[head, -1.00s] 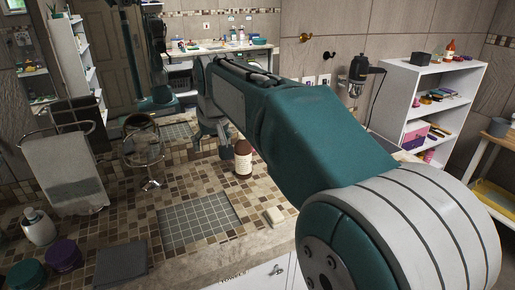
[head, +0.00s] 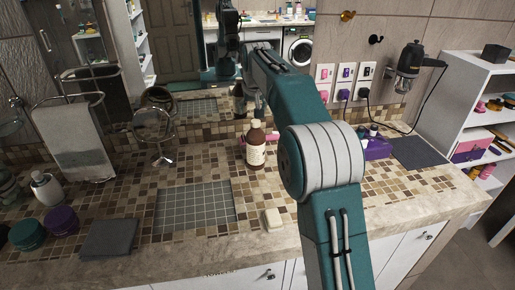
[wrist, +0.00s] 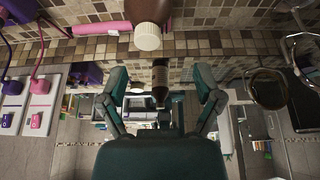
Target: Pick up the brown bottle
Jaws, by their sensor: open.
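The brown bottle (head: 256,153) with a pale label stands upright on the tiled counter in the head view. In the wrist view, the bottle (wrist: 153,12) shows at the top with its white cap facing my camera. The dark bottle shape between my fingers there looks like its mirror reflection. My gripper (wrist: 160,77) is open, with its two fingers spread wide and nothing held. The bottle stands outside the fingers. In the head view, the end of my arm is behind and above the bottle, and the fingers are hard to make out.
A round stand mirror (head: 154,125) is to the left, and a purple box (head: 377,148) to the right. A grey grid mat (head: 196,208) and pale soap (head: 272,218) lie in front. A large wall mirror backs the counter.

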